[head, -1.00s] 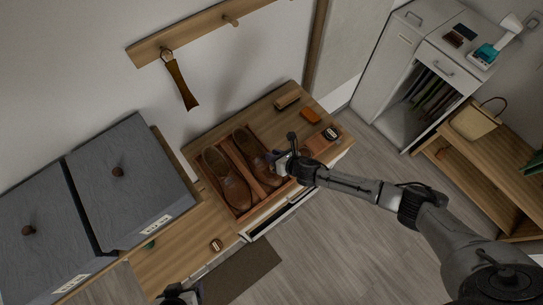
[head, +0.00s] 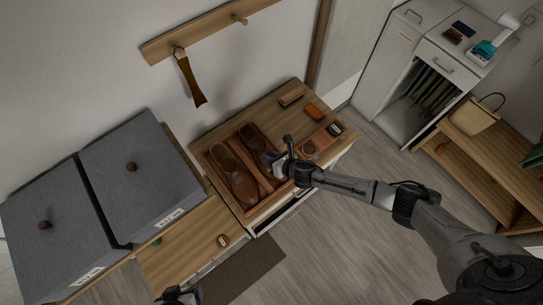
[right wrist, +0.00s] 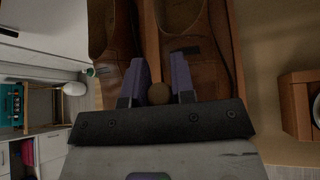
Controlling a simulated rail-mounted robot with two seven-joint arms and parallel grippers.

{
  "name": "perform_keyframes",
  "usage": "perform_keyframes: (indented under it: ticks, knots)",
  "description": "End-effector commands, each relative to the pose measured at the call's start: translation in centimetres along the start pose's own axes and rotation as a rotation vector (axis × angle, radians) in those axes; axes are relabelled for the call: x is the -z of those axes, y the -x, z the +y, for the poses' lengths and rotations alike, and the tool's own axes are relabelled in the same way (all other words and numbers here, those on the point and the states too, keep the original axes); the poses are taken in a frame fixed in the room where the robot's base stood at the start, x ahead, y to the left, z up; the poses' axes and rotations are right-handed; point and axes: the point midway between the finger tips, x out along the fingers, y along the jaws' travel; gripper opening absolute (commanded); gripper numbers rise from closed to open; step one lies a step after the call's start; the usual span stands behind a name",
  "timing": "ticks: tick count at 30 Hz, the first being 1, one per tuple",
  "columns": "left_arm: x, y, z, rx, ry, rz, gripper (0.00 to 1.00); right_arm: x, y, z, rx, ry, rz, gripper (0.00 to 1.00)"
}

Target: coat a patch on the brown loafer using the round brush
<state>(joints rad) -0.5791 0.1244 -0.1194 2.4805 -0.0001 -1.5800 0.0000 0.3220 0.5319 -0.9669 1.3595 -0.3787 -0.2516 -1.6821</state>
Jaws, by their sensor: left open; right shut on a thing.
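Two brown shoes lie in a wooden tray (head: 249,213) on the bench: one loafer (head: 234,176) on the left and another loafer (head: 254,140) on the right, nearer my right gripper. My right gripper (head: 280,166) is at the right loafer's near end. In the right wrist view its purple fingers (right wrist: 160,84) are shut on the round brush, whose rounded brown end (right wrist: 158,94) shows between them. The bristles are hidden. A dark patch (right wrist: 187,51) shows on a shoe just beyond the fingers; contact cannot be told. My left gripper (head: 180,294) is open at the bottom edge, partly cut off.
Right of the shoes are a small tray with a round tin (head: 309,148), an orange block (head: 314,112) and a wooden brush (head: 291,99). Grey lidded boxes (head: 143,167) stand left. A shoehorn (head: 191,81) hangs above.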

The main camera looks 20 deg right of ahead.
Motion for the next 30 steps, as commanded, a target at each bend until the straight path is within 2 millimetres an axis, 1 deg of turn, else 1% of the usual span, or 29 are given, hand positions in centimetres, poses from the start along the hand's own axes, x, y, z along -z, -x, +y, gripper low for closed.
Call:
perform_keyframes:
  ticks: [2,4,11,21,25,30]
  knots:
    - [0.3,0.9,0.1,-0.003,0.004,-0.003,0.74,-0.8,0.5,0.2,0.002,-0.001,-0.001,0.0]
    - [0.5,1.6,0.1,-0.004,0.004,-0.003,0.74,-2.0,1.4,0.7,0.0,0.001,-0.001,0.0]
    - [1.1,3.6,0.3,-0.012,0.011,-0.001,0.74,-3.4,2.4,1.2,0.004,-0.004,0.001,0.0]
    - [2.1,6.5,0.0,-0.006,0.006,-0.001,0.74,-5.8,4.0,1.9,0.008,-0.006,0.0,0.0]
    - [2.3,7.3,-0.2,-0.002,0.001,-0.001,0.74,-6.4,4.5,2.0,0.009,-0.006,-0.001,0.0]
    - [2.2,7.2,-0.3,0.002,-0.003,-0.002,0.74,-6.4,4.5,2.0,0.01,-0.007,-0.001,0.0]
